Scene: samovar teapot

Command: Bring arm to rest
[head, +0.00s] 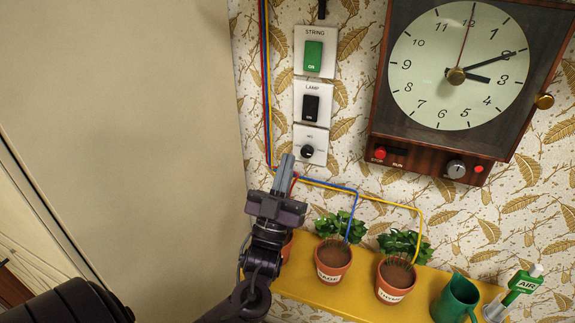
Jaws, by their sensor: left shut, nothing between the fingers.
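My left gripper (284,172) shows near the middle of the head view, its fingers pointing up and held together with nothing between them. It is just below the small panel with the black knob (307,151), in front of the patterned wall. My left arm (258,278) comes up from the bottom edge and covers the left end of the yellow shelf (345,299). It also partly hides a terracotta pot (287,249) there. My right gripper is not in view.
A wall clock (458,66) hangs at upper right. A green STRING switch (313,55) and a black LAMP switch (310,106) are above the knob. Coloured wires run nearby.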

